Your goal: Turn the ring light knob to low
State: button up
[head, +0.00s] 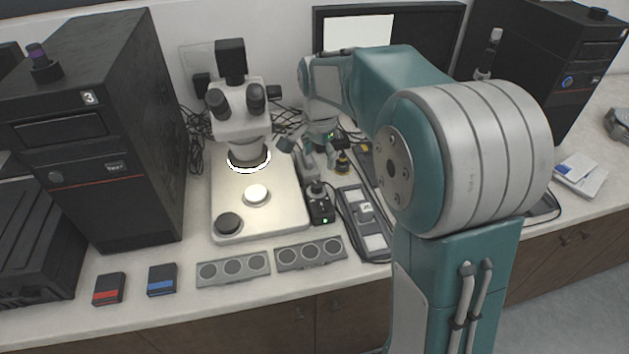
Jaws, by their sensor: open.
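The ring light (249,160) glows white around the microscope's objective. A small black control box (321,208) with a green lamp on its front stands at the right edge of the microscope base. A dark knob (316,188) appears to sit on top of this box; its setting is too small to read. My gripper (306,168) is open, behind and just above the box, with its fingers pointing down toward the knob. I cannot tell whether a finger touches the knob. My arm comes in from the right and hides part of the bench behind it.
The microscope (240,115) on its pale base (270,215) stands left of my gripper. A tray (362,215) lies to the right of the box. Two grey holders (233,268) (310,253) lie in front. A black tower (100,130) stands at left; cables run behind.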

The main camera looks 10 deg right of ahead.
aim_at(317, 184)
jog(key=w+f+m, duration=0.1)
jog(key=f, duration=0.1)
jog(key=w+d+f, duration=0.1)
jog(key=w+f, duration=0.1)
jog(key=w+f+m+g, duration=0.1)
jog(key=w+f, duration=0.1)
jog(key=shift+w+d+f+m, duration=0.1)
jog(key=shift+w+d+m, duration=0.05)
jog(key=shift+m, duration=0.15)
jog(key=f, duration=0.6)
jog(key=shift+a+f, duration=0.25)
jog(key=shift+a, duration=0.15)
jog(key=shift+d+f, duration=0.25)
jog(key=shift+f, duration=0.25)
jog(key=shift+a, duration=0.1)
grip_shut()
